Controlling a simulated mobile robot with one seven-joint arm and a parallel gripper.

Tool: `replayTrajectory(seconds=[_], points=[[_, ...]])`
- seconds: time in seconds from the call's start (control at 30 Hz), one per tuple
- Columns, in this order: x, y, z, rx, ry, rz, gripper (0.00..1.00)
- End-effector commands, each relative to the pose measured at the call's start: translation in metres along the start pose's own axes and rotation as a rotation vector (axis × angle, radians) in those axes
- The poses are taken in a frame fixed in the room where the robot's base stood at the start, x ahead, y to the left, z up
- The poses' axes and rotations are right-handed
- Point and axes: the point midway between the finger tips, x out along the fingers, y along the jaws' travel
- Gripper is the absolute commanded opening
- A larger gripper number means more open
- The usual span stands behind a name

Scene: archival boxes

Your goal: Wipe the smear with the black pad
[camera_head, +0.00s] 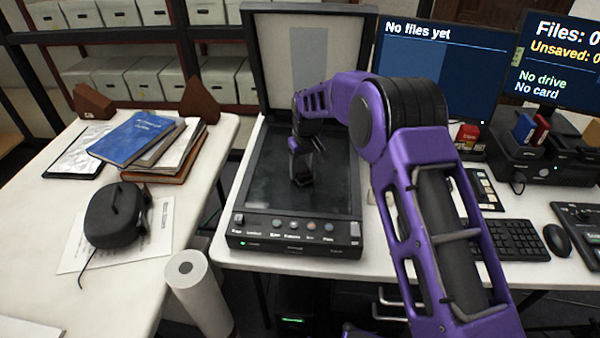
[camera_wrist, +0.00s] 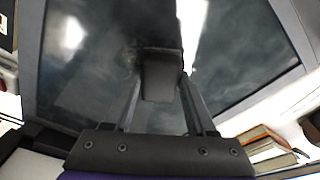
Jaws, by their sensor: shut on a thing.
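My gripper (camera_head: 301,160) is over the glass of an open flatbed scanner (camera_head: 257,170). It is shut on a black pad (camera_wrist: 161,78), which sits between the two fingers in the wrist view. The pad is low over the glass and looks to be touching it, though the contact edge is hard to make out. Dull, cloudy patches show on the dark glass in the wrist view, with a greyish smear (camera_wrist: 129,58) just left of the pad. Reflections make the smear's full extent unclear.
The scanner lid (camera_head: 350,30) stands open behind the glass. A row of buttons (camera_head: 292,226) runs along its front. Books (camera_head: 140,137), a black device (camera_head: 115,215) and a white paper roll (camera_head: 198,290) are left. Monitors (camera_head: 440,75) and a keyboard (camera_head: 515,240) are right.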

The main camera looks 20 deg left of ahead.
Motion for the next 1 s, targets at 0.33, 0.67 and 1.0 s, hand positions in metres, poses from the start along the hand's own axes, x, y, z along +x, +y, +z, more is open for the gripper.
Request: replayTrajectory(seconds=[0.33,0.67,1.0], points=[[0.003,0.010,-0.016,-0.001,-0.002,0.000,0.00],[0.007,0.023,-0.039,0.000,0.001,0.000,0.00],[0.008,0.031,-0.047,-0.001,-0.001,0.000,0.00]])
